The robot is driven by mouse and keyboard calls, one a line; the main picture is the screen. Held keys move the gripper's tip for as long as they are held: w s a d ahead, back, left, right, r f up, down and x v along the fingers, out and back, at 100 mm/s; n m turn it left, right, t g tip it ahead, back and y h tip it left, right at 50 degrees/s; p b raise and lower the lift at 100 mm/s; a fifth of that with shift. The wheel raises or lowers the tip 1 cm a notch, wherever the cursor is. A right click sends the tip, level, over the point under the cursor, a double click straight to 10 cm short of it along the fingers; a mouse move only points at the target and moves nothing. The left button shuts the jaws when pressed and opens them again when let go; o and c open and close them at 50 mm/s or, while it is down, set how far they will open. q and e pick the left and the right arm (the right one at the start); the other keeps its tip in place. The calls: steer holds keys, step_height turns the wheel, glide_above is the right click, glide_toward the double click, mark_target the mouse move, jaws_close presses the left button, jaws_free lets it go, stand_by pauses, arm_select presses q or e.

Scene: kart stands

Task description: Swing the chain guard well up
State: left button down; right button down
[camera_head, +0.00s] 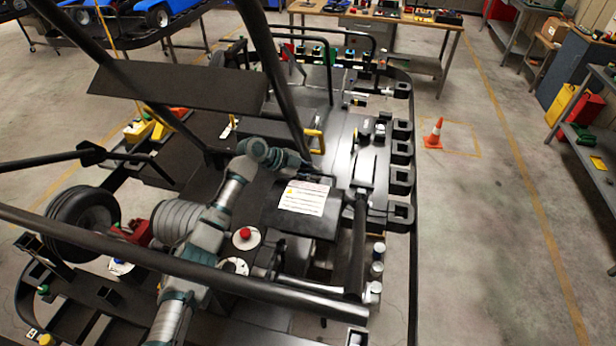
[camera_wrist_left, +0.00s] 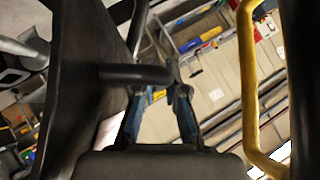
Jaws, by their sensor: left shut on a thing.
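The chain guard looks to be the black box-shaped cover (camera_head: 272,217) with a white warning label (camera_head: 304,197), in the middle of the head view. My left arm reaches in from the bottom left, and my left gripper (camera_head: 308,166) is at the guard's far edge. In the left wrist view my left gripper (camera_wrist_left: 160,105) is shut on a short black bar (camera_wrist_left: 125,73), which meets a dark panel (camera_wrist_left: 80,85) at left. The bar appears to be the guard's handle. The guard's exact tilt is hard to tell. My right gripper is not in view.
A yellow handle (camera_head: 319,141) stands close beyond the gripper and shows as a yellow bar in the wrist view (camera_wrist_left: 249,85). Black frame tubes (camera_head: 275,85) cross above the arm. A red button (camera_head: 244,233) sits left of the guard. An orange cone (camera_head: 435,134) stands on clear floor at right.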

arm_select(q)
steer(key=shift+w+d+f, duration=0.2)
steer(key=shift+d+f, duration=0.05)
steer(key=shift+d, duration=0.2)
steer(key=c, duration=1.5)
jaws_free()
steer(key=v, duration=1.1)
steer(key=shift+w+r, duration=0.1)
steer(key=shift+r, duration=0.25)
steer(key=shift+d, duration=0.45)
